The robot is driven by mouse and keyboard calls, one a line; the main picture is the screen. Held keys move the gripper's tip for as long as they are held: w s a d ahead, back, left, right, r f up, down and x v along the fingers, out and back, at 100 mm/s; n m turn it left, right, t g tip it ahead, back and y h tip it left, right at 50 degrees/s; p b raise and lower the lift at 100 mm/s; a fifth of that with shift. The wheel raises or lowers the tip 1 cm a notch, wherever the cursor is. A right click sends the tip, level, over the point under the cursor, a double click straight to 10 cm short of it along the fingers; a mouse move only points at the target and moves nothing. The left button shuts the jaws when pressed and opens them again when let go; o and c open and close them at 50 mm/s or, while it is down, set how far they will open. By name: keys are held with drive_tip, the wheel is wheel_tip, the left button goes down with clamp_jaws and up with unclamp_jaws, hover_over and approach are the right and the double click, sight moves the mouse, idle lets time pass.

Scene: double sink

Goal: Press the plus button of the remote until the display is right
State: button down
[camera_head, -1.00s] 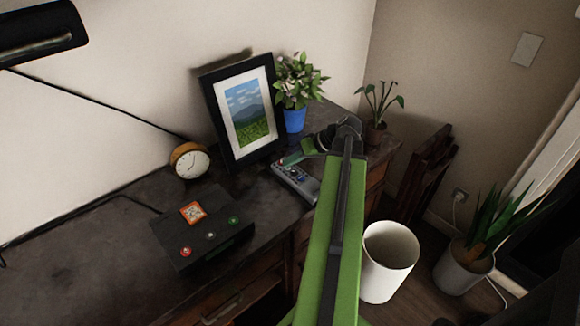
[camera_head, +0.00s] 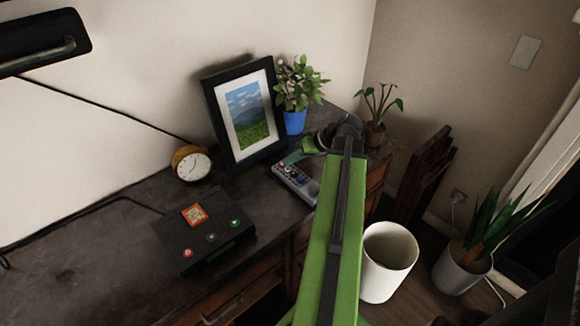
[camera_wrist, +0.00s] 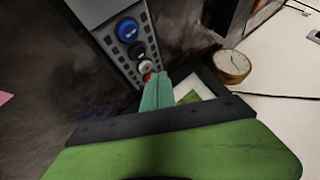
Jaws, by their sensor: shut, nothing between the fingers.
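The grey remote (camera_head: 296,183) lies on the dark desk in front of the picture frame in the head view. In the wrist view the remote (camera_wrist: 118,30) is seen close up, with a blue button (camera_wrist: 128,31), a black one, a white one (camera_wrist: 146,66) and a red one (camera_wrist: 148,77). My gripper (camera_wrist: 157,84) is shut; its teal fingertips are beside the red button, and I cannot tell if they touch. In the head view my gripper (camera_head: 308,149) is by the remote's far end, its tips hard to see. No plus sign is readable.
A black box (camera_head: 207,250) with an orange-and-white panel (camera_head: 194,214) and several buttons stands on the desk. A clock (camera_head: 191,163), picture frame (camera_head: 217,105) and blue-potted plant (camera_head: 294,121) stand behind. A white bin (camera_head: 389,262) is on the floor.

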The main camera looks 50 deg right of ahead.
sight(290, 169)
wheel_tip(290, 169, up, 5)
drive_tip(key=p, duration=0.5)
idle(0.7)
drive_tip(key=shift+w, duration=0.1)
